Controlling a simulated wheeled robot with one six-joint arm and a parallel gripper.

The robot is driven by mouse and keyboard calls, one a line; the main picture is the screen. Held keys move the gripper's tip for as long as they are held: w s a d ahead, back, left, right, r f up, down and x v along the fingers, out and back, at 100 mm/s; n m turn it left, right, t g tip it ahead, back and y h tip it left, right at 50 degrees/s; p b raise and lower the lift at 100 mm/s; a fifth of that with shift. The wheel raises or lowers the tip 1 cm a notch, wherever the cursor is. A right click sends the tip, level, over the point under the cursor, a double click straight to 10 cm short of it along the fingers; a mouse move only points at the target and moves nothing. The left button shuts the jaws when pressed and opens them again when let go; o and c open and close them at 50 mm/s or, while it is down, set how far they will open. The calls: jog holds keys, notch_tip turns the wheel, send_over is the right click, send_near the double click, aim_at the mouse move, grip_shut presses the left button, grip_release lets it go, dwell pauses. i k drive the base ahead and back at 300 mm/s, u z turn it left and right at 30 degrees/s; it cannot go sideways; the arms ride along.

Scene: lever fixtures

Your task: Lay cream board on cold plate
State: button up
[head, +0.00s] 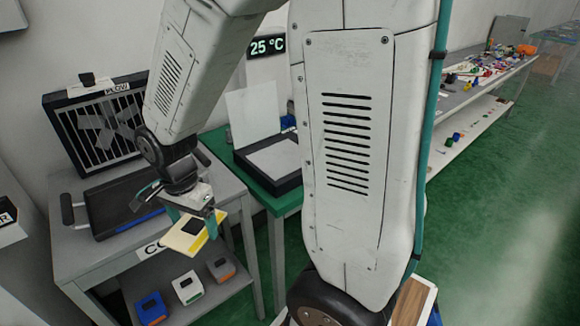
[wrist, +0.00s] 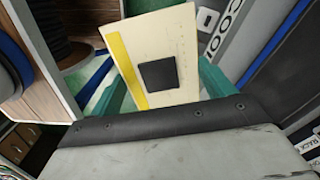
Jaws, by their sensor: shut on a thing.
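The cream board (head: 183,238), with a yellow strip and a black square, is held in my gripper (head: 190,222). In the wrist view the board (wrist: 182,35) sits between the two teal fingers of my gripper (wrist: 162,88). A dark plate with a handle and a blue strip, which looks like the cold plate (head: 105,200), lies on the grey table at left. The board is to the right of it, near the table's front right edge, apart from it. Its dark surface and blue edge show at the right of the wrist view (wrist: 290,70). The plate's top looks bare.
A dark slatted box (head: 98,125) labelled FLOW stands behind the plate. A label beginning CO (head: 152,249) is on the table's front edge. Blue, white and grey-orange blocks (head: 187,287) sit on the lower shelf. A green table (head: 275,196) with an open black case stands to the right.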

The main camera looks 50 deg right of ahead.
aim_at(282, 158)
jog(key=u, duration=0.05)
jog(key=k, duration=0.2)
jog(key=z, duration=0.9)
jog(key=i, duration=0.6)
jog(key=z, duration=0.2)
